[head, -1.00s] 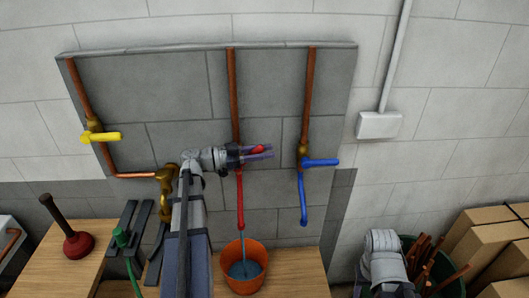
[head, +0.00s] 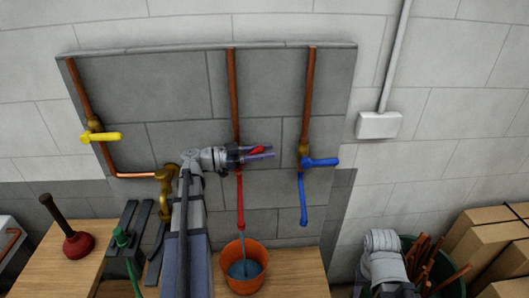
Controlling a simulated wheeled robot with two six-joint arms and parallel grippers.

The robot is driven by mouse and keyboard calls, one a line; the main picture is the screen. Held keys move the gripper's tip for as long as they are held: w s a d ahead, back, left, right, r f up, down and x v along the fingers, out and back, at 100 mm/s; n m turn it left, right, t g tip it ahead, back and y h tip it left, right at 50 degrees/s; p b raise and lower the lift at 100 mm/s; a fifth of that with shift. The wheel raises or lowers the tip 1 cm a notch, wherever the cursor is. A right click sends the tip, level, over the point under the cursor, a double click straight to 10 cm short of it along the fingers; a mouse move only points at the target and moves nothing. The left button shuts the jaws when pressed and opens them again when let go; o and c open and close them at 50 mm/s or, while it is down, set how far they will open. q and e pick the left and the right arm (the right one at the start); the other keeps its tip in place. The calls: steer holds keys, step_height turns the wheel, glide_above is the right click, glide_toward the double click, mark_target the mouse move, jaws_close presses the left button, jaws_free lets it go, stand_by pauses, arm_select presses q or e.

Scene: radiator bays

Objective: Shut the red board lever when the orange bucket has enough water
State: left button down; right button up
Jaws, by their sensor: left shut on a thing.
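The red board lever (head: 256,150) is on the middle copper pipe, partly hidden by my left gripper (head: 262,151). The gripper's fingers are shut on the lever. The red spout (head: 240,205) hangs below it, and a thin stream of water runs from it into the orange bucket (head: 258,254). The bucket stands upright on the wooden bench with blue-grey water (head: 244,270) inside, its surface below the rim. My right gripper is not in view; only part of my right arm shows at the lower right.
A yellow lever (head: 103,136) is on the left pipe and a blue lever (head: 322,162) on the right pipe. A plunger (head: 77,243) stands on the left bench. A green bin (head: 452,288) of copper pipes and cardboard boxes (head: 490,240) are at the lower right.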

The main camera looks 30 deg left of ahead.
arm_select(q)
step_height(320, 180, down, 7)
steer(key=g+y+p, duration=0.5)
steer(key=y+p, duration=0.1)
steer(key=p, duration=0.1)
steer(key=shift+w+d+m+y, duration=0.2)
steer(key=shift+d+m+y, duration=0.2)
steer(key=shift+d, duration=0.05)
steer(key=shift+f, duration=0.1)
steer(key=c, duration=0.7)
jaws_free()
steer(key=shift+o, duration=0.2)
steer(key=shift+p, duration=0.3)
